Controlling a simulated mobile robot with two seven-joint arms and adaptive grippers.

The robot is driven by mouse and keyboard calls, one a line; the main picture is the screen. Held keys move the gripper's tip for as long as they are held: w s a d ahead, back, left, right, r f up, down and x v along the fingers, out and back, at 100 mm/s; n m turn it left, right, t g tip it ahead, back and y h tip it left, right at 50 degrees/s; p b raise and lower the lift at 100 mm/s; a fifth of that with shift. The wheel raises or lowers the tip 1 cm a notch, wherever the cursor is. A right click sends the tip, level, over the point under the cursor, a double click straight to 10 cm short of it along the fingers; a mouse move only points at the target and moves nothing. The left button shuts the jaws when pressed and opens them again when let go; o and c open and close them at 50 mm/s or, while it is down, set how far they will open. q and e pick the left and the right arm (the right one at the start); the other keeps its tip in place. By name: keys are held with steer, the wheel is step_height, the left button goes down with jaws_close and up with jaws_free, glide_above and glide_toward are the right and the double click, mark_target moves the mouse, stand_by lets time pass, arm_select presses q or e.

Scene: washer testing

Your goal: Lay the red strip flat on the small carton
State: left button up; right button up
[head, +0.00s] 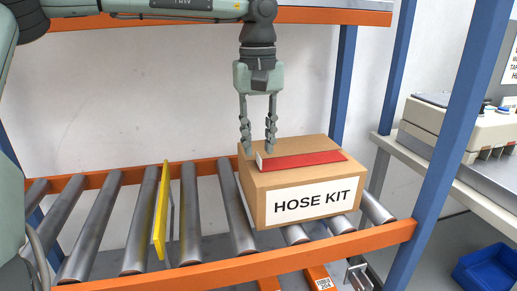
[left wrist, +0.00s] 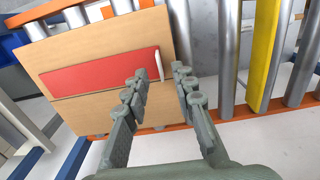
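The small carton (head: 313,200), a brown box labelled HOSE KIT, sits on the roller shelf. The red strip (head: 305,160) lies flat on its top, with a white end at the left; it also shows in the left wrist view (left wrist: 97,71). My left gripper (head: 258,150) points down just above the strip's white end, its fingers apart. In the left wrist view the fingertips (left wrist: 157,75) are open around that end, with nothing clearly gripped. My right gripper is not in view.
Steel rollers (head: 190,212) run between orange rails (head: 250,268). A yellow upright plate (head: 161,212) stands among the rollers to the left. Blue posts (head: 453,130) frame the shelf. A bench with a machine (head: 450,125) and a blue bin (head: 487,268) are at the right.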

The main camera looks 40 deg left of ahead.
arm_select(q)
step_height(320, 180, up, 10)
stand_by(0.3)
steer(key=shift+s, duration=0.1)
stand_by(0.4)
